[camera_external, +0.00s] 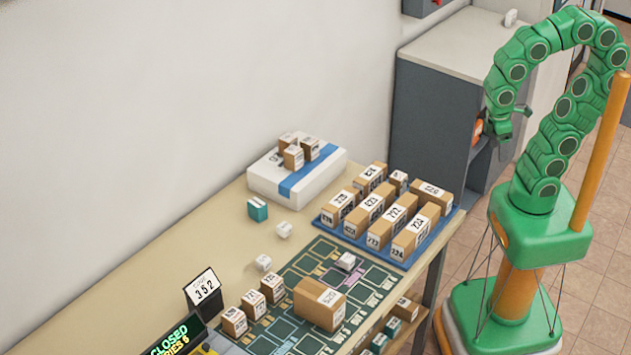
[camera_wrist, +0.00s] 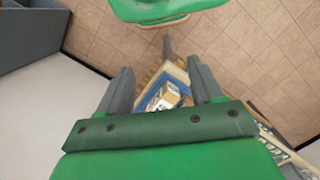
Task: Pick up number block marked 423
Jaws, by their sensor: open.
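The number block marked 423 (camera_external: 368,210) is a long tan box with a white label. It lies in the blue tray (camera_external: 325,224) between similar blocks, at the right end of the table. My gripper (camera_external: 510,125) hangs high to the right of the tray, well apart from it, with the grey cabinet behind. In the wrist view my gripper (camera_wrist: 161,80) has its two grey fingers spread with nothing between them. The blue tray (camera_wrist: 150,87) and a few blocks show small and far below; their numbers cannot be read there.
A white box (camera_external: 268,180) with small blocks on top stands at the table's back. A larger tan box (camera_external: 318,304) sits on the green grid mat (camera_external: 288,325). The grey cabinet (camera_external: 430,100) rises beyond the table. Open tiled floor lies on the right.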

